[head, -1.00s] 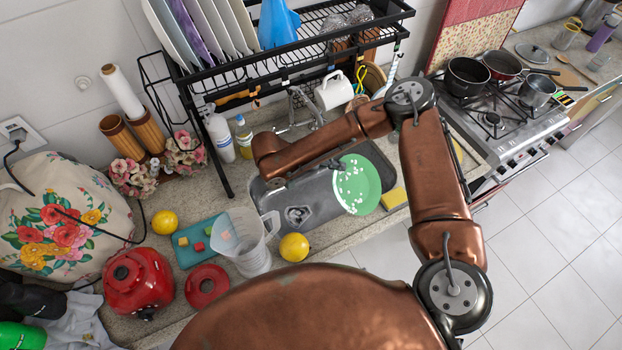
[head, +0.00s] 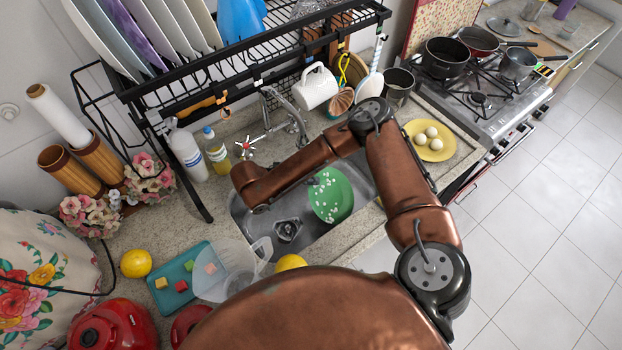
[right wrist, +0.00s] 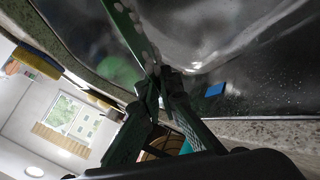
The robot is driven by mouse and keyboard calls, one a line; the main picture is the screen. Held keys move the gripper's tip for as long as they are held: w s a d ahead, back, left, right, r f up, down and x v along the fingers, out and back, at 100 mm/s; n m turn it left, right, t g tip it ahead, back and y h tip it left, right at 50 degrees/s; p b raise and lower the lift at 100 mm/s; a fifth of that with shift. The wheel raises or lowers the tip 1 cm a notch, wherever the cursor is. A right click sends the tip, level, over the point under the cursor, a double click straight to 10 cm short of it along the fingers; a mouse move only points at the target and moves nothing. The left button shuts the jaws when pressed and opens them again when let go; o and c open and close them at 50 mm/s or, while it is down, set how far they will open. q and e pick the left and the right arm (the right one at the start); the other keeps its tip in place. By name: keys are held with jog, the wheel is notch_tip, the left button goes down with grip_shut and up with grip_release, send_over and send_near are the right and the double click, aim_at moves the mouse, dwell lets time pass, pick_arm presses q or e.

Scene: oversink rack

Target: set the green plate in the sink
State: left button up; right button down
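The green plate (head: 331,196) with white spots is over the right part of the metal sink (head: 262,240), within its outline in the head view. The plate looks tilted; I cannot tell whether it touches the sink floor. In the right wrist view the plate (right wrist: 122,28) shows nearly edge-on, with its rim between the fingertips of my right gripper (right wrist: 158,82), which are shut on it. In the head view my right arm reaches over the sink and hides most of that gripper. My left gripper is not in view.
The black dish rack (head: 240,85) stands over the back of the sink, with a faucet (head: 292,115) below it. A yellow plate with eggs (head: 430,140) lies to the right. A clear jug (head: 228,270), a lemon (head: 136,263) and a blue cutting board (head: 182,278) crowd the counter at left.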

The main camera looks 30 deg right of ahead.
jog(key=w+d+f, duration=0.1)
jog(key=w+d+f+b, duration=0.1)
jog(key=w+f, duration=0.1)
jog(key=shift+w+d+f, duration=0.1)
jog(key=shift+d+f, duration=0.1)
dwell(0.3)
jog(key=c, duration=2.2)
grip_release()
jog(key=shift+o, duration=0.2)
jog(key=p+v, duration=0.1)
jog(key=v, duration=1.1)
jog(key=shift+p, duration=0.4)
